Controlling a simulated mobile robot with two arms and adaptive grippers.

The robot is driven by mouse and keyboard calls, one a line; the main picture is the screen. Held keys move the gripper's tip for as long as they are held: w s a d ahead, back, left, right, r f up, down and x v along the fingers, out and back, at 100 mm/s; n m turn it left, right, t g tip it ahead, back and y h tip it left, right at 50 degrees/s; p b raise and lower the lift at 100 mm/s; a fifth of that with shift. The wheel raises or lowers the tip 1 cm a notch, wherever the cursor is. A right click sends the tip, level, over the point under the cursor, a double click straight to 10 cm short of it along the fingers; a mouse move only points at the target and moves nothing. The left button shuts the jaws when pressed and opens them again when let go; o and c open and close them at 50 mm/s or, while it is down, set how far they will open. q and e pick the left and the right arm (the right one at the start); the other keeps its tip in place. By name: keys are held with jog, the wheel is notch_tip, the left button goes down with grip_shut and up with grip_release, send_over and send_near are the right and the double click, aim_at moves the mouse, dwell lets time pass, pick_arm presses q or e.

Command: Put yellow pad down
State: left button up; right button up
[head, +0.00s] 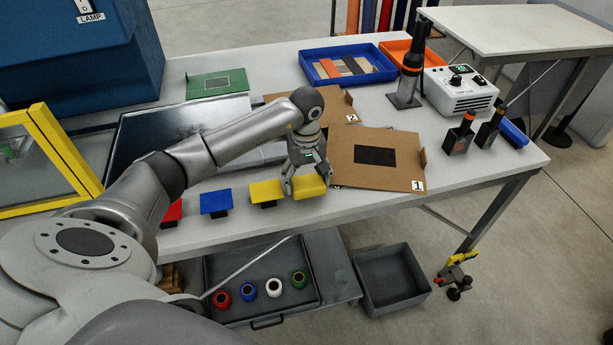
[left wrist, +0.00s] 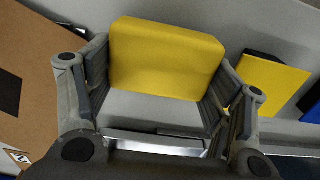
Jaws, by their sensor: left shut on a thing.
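A yellow pad (head: 309,187) is between the fingers of my left gripper (head: 305,184), near the front edge of the table. In the left wrist view the yellow pad (left wrist: 165,58) spans both fingers of the left gripper (left wrist: 158,85), which is shut on it. I cannot tell whether the pad touches the table. A second yellow pad (head: 266,191) on a dark base stands just to the left; it also shows in the left wrist view (left wrist: 268,84). My right gripper is not in view.
A blue pad (head: 215,202) and a red pad (head: 173,212) stand further left along the front edge. A cardboard sheet marked 1 (head: 345,173) lies close on the right. An open drawer (head: 215,275) with several coloured rings is below.

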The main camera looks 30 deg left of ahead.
pick_arm(q)
jog(key=shift+f, duration=0.5)
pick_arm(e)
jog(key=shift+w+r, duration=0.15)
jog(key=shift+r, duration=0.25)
pick_arm(q)
jog(key=shift+f, duration=0.1)
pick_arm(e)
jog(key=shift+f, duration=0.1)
pick_arm(q)
jog(key=shift+f, duration=0.15)
jog(key=o, duration=0.6)
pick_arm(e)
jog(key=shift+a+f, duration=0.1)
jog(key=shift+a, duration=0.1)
